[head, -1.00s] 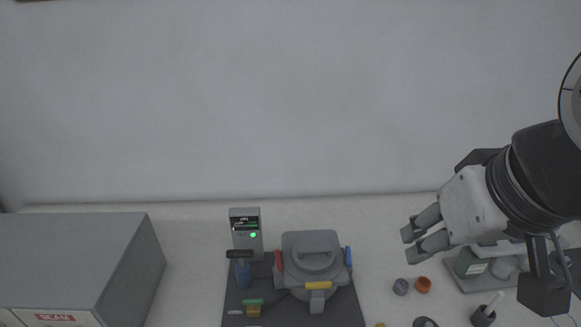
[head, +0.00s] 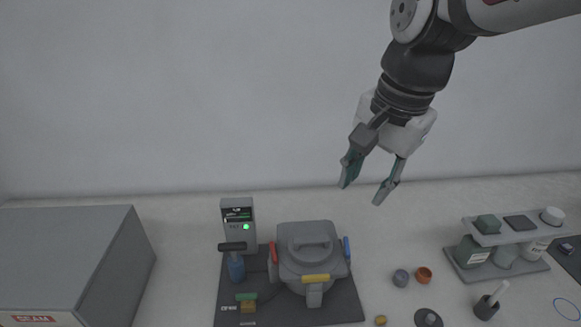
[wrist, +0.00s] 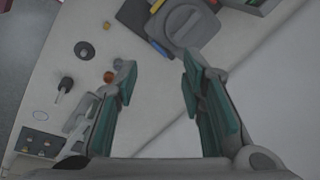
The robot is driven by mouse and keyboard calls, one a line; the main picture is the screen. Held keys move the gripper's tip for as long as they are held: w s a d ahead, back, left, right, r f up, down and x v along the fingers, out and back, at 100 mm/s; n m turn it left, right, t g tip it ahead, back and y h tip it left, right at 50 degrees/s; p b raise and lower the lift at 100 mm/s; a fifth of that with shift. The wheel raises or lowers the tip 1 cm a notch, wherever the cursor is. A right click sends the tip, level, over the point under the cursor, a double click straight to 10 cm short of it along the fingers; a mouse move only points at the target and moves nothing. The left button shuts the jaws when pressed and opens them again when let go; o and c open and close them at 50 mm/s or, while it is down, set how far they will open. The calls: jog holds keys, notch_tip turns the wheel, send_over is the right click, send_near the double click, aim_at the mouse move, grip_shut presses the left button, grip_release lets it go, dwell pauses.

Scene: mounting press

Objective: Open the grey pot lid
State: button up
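The grey pot lid (head: 308,241) is closed on the grey pot (head: 314,290), which stands on a dark base plate (head: 342,308). The lid has a raised grip bar on top. Red (head: 273,253), blue (head: 346,249) and yellow (head: 316,277) clamps or tabs sit around its edge. My gripper (head: 364,186) is open and empty, in the air above and to the right of the pot, fingers pointing down. In the wrist view the lid (wrist: 184,24) shows at the top, beyond the open fingertips (wrist: 160,72).
A grey control unit (head: 238,222) with a green light stands left of the pot, with a blue bottle (head: 236,268) before it. A large grey box (head: 66,262) is at far left. A shelf with jars (head: 505,231) is at right. Small cups (head: 424,275) lie between.

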aim_at(313, 239)
jog(key=w+a+f+m+g+b, duration=0.2)
jog(key=w+a+f+m, duration=0.4)
jog(key=w+f+m, duration=0.3)
jog(key=shift+n+h, duration=0.4)
jog(key=f, duration=0.4)
jog(key=w+f, duration=0.1)
jog(key=f, duration=0.8)
jog(key=shift+w+d+f, duration=0.1)
jog(key=shift+w+d, duration=0.1)
jog(key=shift+d, duration=0.05)
grip_shut()
